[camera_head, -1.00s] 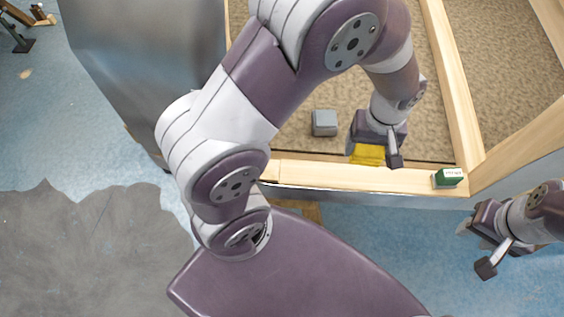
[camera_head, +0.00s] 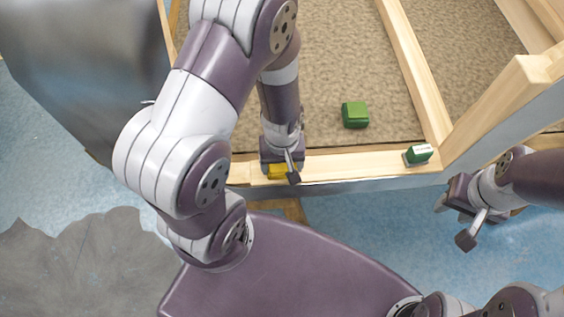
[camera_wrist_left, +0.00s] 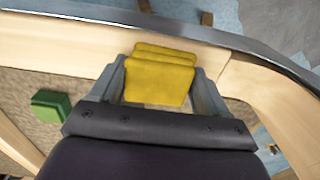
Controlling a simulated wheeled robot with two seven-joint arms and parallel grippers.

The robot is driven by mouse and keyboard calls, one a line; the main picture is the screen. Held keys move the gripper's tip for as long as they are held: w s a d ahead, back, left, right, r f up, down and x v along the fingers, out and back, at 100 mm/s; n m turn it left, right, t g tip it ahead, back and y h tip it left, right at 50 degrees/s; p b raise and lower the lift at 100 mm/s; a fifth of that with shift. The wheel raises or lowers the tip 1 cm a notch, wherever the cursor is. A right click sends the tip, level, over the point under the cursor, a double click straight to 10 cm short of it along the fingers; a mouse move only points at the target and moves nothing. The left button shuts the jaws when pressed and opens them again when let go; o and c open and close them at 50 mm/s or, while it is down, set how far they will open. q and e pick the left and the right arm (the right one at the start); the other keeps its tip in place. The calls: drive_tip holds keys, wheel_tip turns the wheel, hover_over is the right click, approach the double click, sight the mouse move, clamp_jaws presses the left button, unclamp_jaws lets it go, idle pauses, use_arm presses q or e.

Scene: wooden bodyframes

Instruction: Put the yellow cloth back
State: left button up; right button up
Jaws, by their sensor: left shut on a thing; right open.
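The yellow cloth (camera_head: 277,171) is a small folded pad at the front wooden rail in the head view, mostly covered by my left gripper. My left gripper (camera_head: 281,176) points down and is shut on the cloth. In the left wrist view the folded cloth (camera_wrist_left: 160,76) sits between the two grey fingers, over the pale rail. I cannot tell whether it touches the rail. My right gripper (camera_head: 455,215) is open and empty, outside the frame at the right.
The wooden frame (camera_head: 345,164) surrounds a brown carpet-like panel (camera_head: 330,65). A green block (camera_head: 355,115) lies on the panel, right of my left gripper. A green and white box (camera_head: 418,154) sits on the front rail near the corner. The rail between is clear.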

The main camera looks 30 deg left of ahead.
sight(282, 165)
use_arm(q)
drive_tip(key=shift+f, duration=0.15)
drive_tip(key=o, duration=1.1)
drive_tip(key=r+m+p, duration=0.1)
drive_tip(key=r+m, duration=0.1)
drive_tip(key=r, duration=0.3)
drive_tip(key=r+m+t, duration=0.1)
drive_tip(key=r+m, duration=0.1)
drive_tip(key=r, duration=0.3)
drive_tip(key=r+m+p, duration=0.1)
drive_tip(key=r+m, duration=0.1)
drive_tip(key=r, duration=0.4)
drive_tip(key=shift+w+a+m+p, duration=0.2)
drive_tip(key=shift+w+m+p, duration=0.1)
